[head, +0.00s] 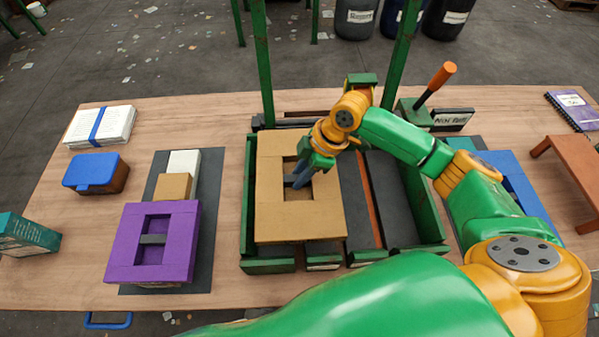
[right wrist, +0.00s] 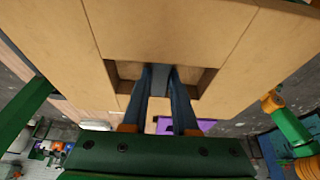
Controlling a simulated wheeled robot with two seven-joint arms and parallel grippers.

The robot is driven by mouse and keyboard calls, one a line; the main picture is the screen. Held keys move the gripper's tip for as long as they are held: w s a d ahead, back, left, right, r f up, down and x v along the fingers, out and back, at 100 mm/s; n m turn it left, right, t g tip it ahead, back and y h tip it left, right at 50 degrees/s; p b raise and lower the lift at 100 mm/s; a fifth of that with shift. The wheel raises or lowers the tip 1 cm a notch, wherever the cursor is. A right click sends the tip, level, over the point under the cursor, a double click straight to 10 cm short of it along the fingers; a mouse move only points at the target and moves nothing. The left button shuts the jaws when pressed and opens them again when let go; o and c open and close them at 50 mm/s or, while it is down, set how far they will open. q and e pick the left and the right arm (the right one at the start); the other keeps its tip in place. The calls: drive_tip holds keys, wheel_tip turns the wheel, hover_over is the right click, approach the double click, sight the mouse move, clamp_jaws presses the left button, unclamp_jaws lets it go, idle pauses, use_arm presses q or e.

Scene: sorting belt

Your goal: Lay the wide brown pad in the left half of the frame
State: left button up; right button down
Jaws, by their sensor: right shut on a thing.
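The wide brown pad (head: 270,218) has a recess with a bar in its middle. It lies level over the left half of the green frame (head: 427,205), inside or just above its left wall; I cannot tell whether it touches the bottom. My right gripper (head: 301,181) reaches into the recess and is shut on the pad's bar. In the right wrist view both blue fingers (right wrist: 165,95) close on the grey bar, and the pad (right wrist: 165,35) fills the upper part. The frame's right half (head: 398,195) is bare and dark, beyond an orange divider (head: 370,205). My left gripper is out of view.
A purple pad (head: 122,247) lies on a dark mat (head: 205,240) to the left, with smaller tan (head: 173,187) and white (head: 184,162) blocks behind it. A lever with an orange handle (head: 436,78) stands behind the frame. Green posts (head: 262,60) rise at its back.

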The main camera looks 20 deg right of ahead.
sight(311, 180)
drive_tip(key=shift+a+r+p, duration=0.1)
drive_tip(key=shift+a+p, duration=0.1)
drive_tip(key=shift+p, duration=0.35)
drive_tip(key=shift+f, duration=0.2)
wheel_tip(311, 180, down, 7)
drive_tip(key=b, duration=0.4)
drive_tip(key=shift+b, duration=0.3)
drive_tip(key=shift+f, duration=0.15)
drive_tip(key=shift+f+b, duration=0.4)
drive_tip(key=shift+f, duration=0.15)
drive_tip(key=c, duration=0.6)
unclamp_jaws()
drive_tip(key=v, duration=0.7)
drive_tip(key=shift+s, duration=0.1)
